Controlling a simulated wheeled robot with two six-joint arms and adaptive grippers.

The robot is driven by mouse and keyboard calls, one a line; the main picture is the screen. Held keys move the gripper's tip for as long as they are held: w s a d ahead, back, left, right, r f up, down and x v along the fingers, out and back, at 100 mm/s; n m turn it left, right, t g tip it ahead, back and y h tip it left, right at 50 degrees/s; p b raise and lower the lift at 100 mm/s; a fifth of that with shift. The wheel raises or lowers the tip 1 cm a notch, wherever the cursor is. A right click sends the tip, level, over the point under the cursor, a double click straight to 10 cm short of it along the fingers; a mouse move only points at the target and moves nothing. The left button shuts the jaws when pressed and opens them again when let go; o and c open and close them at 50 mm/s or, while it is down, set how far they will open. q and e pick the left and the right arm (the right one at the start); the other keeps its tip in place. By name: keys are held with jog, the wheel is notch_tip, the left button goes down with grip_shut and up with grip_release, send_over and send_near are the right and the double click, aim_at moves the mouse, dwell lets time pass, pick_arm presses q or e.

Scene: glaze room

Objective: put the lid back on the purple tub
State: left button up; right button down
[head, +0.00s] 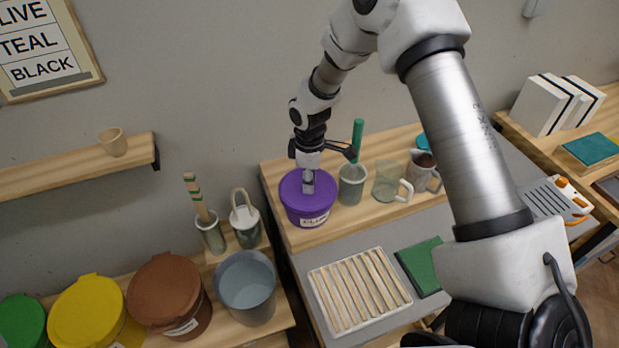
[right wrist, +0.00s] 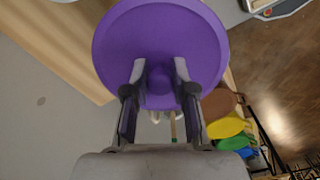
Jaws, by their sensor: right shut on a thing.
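The purple tub (head: 292,214) stands on the wooden shelf at the back of the bench, with a pale label on its front. The purple lid (head: 292,184) is at the tub's top and looks level. I cannot tell whether it is fully seated or a hair above the rim. My right gripper (head: 309,183) points down at it from above. In the right wrist view, the fingers of the right gripper (right wrist: 158,77) are shut on the knob in the middle of the round lid (right wrist: 125,40), which hides the tub there. My left gripper is not in view.
A grey-green cup (head: 351,190) with a green-handled tool stands close right of the tub, then a glass jug (head: 386,184) and a grey mug (head: 424,175). A slatted rack (head: 358,290) lies in front. Brown (head: 165,285) and yellow (head: 85,310) lidded tubs stand lower left.

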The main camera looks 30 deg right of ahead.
dwell(0.7)
jog(key=shift+c, duration=1.9)
grip_release()
jog(key=shift+r+p, duration=3.25)
jog(key=shift+r, duration=0.25)
grip_shut()
jog(key=shift+f, duration=0.25)
